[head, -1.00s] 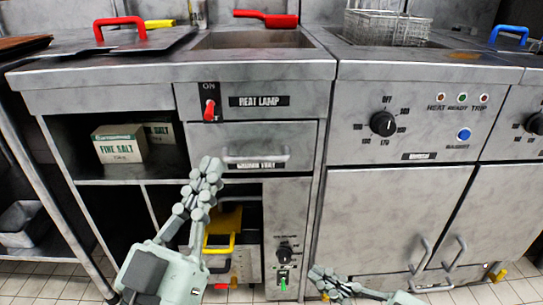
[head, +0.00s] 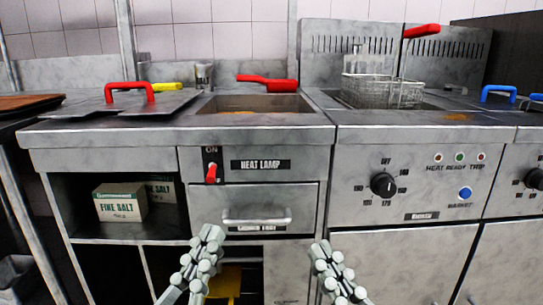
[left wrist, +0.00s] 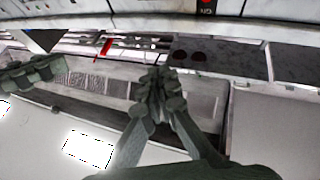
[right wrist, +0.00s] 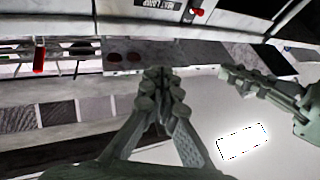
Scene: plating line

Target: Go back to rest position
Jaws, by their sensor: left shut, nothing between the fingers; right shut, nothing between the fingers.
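My left gripper (head: 209,243) is shut and empty in the head view, held up in front of the counter below the drawer with the bar handle. In the left wrist view its fingers (left wrist: 157,82) meet at the tips. My right gripper (head: 324,256) is shut and empty in the head view, to the right of the left one at about the same height, in front of the gap between the two cabinet units. Its closed fingers also show in the right wrist view (right wrist: 158,82). The two grippers are apart and touch nothing that I can see.
The counter front holds a heat lamp switch (head: 211,173), a drawer handle (head: 257,221) and a fryer knob (head: 383,185). A fryer basket (head: 383,91) and a red-handled tool (head: 268,82) sit on top. Salt boxes (head: 121,203) stand on the left shelf. A yellow handle shows below.

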